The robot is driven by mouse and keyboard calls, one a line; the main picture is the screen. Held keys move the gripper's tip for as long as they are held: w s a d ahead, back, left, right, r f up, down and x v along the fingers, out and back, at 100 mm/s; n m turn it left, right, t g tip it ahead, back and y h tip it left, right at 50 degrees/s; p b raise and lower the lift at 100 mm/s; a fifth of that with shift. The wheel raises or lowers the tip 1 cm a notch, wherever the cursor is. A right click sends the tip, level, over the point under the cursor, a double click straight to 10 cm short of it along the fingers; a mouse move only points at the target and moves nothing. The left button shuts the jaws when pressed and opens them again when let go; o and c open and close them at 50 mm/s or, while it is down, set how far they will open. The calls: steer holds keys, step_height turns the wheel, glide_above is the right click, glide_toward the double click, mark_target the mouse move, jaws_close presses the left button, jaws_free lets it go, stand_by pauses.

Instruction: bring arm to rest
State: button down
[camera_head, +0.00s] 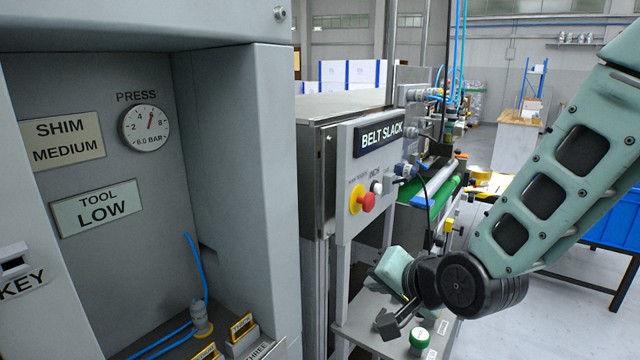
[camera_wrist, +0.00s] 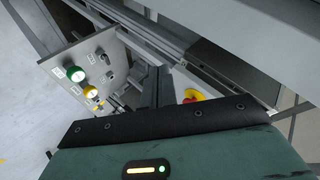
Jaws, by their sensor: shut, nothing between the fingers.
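My arm (camera_head: 560,165) comes in from the right side of the head view, its pale green links bent down toward the machine. My gripper (camera_head: 386,325) is at its lower end, dark and shut, with nothing held. It is in front of the belt machine, just left of a green button (camera_head: 419,338) on a low grey panel. I cannot tell from this angle whether it touches the panel.
A red-and-yellow stop button (camera_head: 367,202) sits on the "BELT SLACK" panel (camera_head: 383,136), left above my gripper. A grey press cabinet (camera_head: 235,200) with a gauge (camera_head: 145,128) fills the left. A blue bin (camera_head: 612,222) stands behind my arm.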

steer(key=s+d+n+g+h, duration=0.2)
steer(key=s+n+g, duration=0.2)
steer(key=s, duration=0.8)
steer(key=s+d+r+n+g+h, duration=0.1)
steer(key=s+d+n+g+h, duration=0.1)
steer(key=s+n+g, duration=0.3)
steer(key=s+n, duration=0.4)
steer(key=s, duration=0.3)
steer(key=shift+s+h, duration=0.15)
steer(key=shift+h, duration=0.15)
steer(key=shift+r, duration=0.1)
